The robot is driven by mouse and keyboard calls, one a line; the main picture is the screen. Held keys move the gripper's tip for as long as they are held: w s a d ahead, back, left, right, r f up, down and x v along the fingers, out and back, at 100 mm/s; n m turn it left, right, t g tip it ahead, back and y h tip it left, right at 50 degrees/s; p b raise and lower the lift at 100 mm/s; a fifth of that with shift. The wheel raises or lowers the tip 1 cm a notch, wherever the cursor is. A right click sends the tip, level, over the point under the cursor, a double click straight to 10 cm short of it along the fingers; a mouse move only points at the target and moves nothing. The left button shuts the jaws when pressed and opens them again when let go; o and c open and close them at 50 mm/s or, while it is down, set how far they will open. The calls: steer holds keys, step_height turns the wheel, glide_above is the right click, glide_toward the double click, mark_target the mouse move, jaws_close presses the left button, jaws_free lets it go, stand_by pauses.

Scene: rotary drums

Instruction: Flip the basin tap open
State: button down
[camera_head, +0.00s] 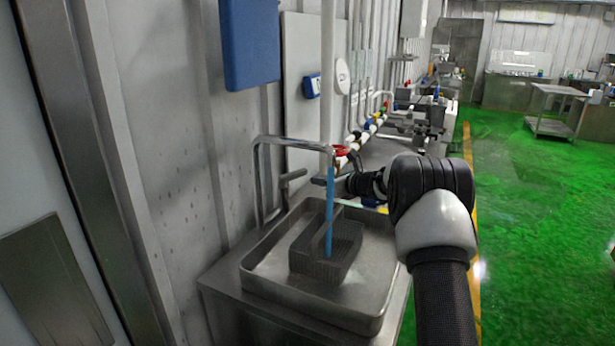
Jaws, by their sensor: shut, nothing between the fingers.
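The basin tap (259,172) is a chrome pipe that rises at the back left of the steel basin (262,287) and bends right over it. A short grey lever (292,175) sticks out beside the tap's upright. A blue vertical strip (329,215), looking like running water, drops from the spout end into a dark basket (312,255) in the basin. My gripper (323,181) is shut and empty, level with the lever and to its right. It appears apart from the lever, near the blue strip; depth is hard to judge. My wrist partly hides the area behind.
A wall with a blue box (249,45) and pipes stands behind the tap. Colored valves (372,124) and a red ring (341,150) lie behind my gripper. Equipment lines the wall farther back. The green floor (520,200) at right is open.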

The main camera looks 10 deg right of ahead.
mark_target(301, 175)
steer(key=x, duration=0.4)
steer(key=r+x, duration=0.1)
steer(key=x, duration=0.1)
steer(key=shift+w+p, duration=0.15)
steer(key=shift+p, duration=0.15)
